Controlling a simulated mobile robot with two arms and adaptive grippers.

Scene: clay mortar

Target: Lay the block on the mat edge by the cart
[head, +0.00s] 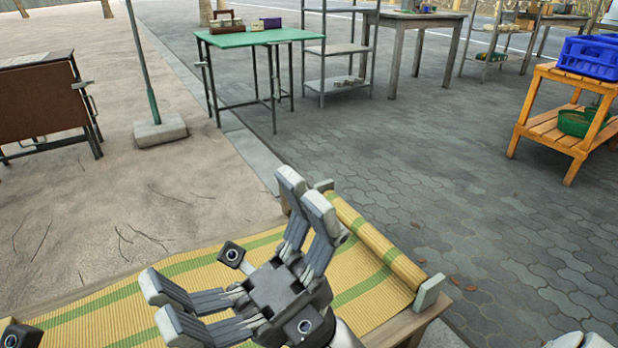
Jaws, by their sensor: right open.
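A yellow and green striped mat (195,273) covers a wooden table at the bottom, its right edge rolled up. A grey block (430,291) stands at the near end of the roll. Another grey piece (324,185) shows at its far end, partly behind my fingers. My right gripper (235,250) is over the mat, its fingers spread wide with nothing seen between them. A dark part with a ring, cut off at the bottom left corner, may belong to my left gripper (18,335); its fingers do not show. An orange wooden cart (548,133) stands at the right.
The cart carries a blue crate (592,57) and a green basket (582,122). A green-topped table (255,38), a grey shelf (335,50) and a grey table (425,17) stand at the back. A post base (160,130) stands left. The paving between is clear.

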